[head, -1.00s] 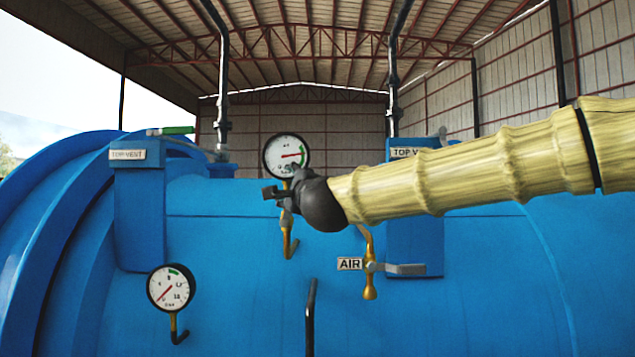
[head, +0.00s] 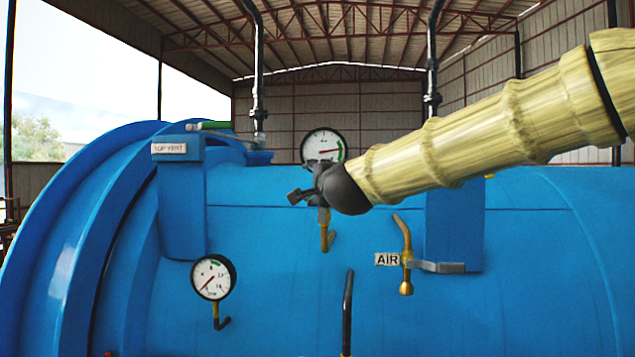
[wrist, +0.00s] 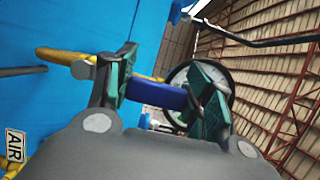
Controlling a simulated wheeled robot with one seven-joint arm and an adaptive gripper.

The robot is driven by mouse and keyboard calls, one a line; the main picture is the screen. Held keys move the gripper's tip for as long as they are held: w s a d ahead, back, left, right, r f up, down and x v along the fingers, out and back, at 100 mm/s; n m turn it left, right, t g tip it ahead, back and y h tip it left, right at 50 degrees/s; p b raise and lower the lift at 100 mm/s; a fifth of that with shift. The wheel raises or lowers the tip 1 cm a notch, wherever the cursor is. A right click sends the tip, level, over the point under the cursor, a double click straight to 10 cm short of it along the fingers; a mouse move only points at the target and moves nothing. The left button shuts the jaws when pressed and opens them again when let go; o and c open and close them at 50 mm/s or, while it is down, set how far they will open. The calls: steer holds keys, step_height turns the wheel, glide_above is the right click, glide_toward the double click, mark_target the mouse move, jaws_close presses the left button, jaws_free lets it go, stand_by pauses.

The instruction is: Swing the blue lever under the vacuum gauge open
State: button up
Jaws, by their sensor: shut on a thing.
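The vacuum gauge (head: 323,146), white-faced with a black rim, stands on top of the blue tank in the head view, its lower part covered by my gripper. A brass pipe (head: 327,232) hangs below it. My gripper (head: 298,196) is just under and left of the gauge's lower edge. In the wrist view the blue lever (wrist: 156,95) lies between the green-padded fingers of my gripper (wrist: 162,93), which are shut on it. Behind the fingers the gauge (wrist: 222,82) shows in part. In the head view the lever is hidden by my gripper.
A second gauge (head: 213,277) is at lower left on the blue tank (head: 280,290). An AIR label (head: 387,259) and a brass valve with a grey handle (head: 437,267) are to the right. A black upright bar (head: 347,310) stands in front. Two dark pipes rise behind.

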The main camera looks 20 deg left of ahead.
steer(key=o, duration=1.2)
steer(key=shift+s+a, duration=0.1)
steer(key=shift+a, duration=0.05)
steer(key=shift+s+d, duration=0.15)
steer(key=shift+d, duration=0.1)
steer(key=v, duration=1.1)
steer(key=shift+s+r, duration=0.1)
steer(key=shift+s, duration=0.2)
